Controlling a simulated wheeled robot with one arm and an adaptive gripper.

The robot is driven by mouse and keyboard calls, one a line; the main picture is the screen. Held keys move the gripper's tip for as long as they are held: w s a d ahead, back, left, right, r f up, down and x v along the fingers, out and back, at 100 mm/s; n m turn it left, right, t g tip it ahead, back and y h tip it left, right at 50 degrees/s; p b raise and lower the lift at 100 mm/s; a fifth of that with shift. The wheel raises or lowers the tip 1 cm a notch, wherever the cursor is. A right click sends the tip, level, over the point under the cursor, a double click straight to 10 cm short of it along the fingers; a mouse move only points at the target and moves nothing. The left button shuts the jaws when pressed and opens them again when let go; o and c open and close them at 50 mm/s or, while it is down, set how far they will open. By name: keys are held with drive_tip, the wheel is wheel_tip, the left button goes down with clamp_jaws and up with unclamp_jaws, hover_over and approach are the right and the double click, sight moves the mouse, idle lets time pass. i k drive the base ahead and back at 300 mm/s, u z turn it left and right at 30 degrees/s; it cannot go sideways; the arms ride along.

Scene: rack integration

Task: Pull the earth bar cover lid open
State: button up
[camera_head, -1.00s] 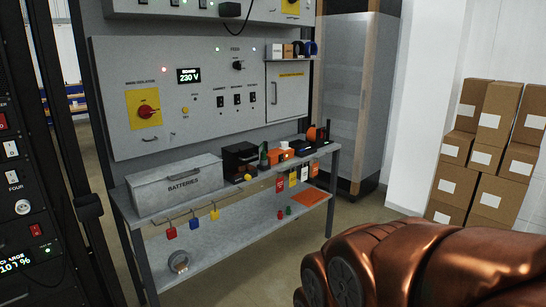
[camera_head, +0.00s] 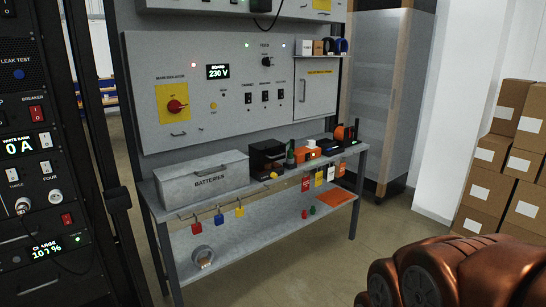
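No part is readably marked as the earth bar cover, so I cannot tell which lid it is. A grey hinged-looking door (camera_head: 314,97) with a yellow label and a vertical handle is at the right of the grey wall panel (camera_head: 216,125); its label is too small to read, and it looks shut. My gripper is not in view. A copper-coloured link of my arm (camera_head: 470,270) fills the lower right corner, well apart from the panel.
A bench (camera_head: 172,220) below the panel carries a closed batteries box (camera_head: 202,182) and several small devices. Padlocks and tags hang along its front edge. A black rack (camera_head: 25,150) stands close at left, cartons (camera_head: 500,165) at right. Floor before the bench is clear.

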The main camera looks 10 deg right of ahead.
sight(271, 150)
drive_tip(key=u, duration=0.55)
drive_tip(key=i, duration=0.95)
drive_tip(key=u, duration=0.05)
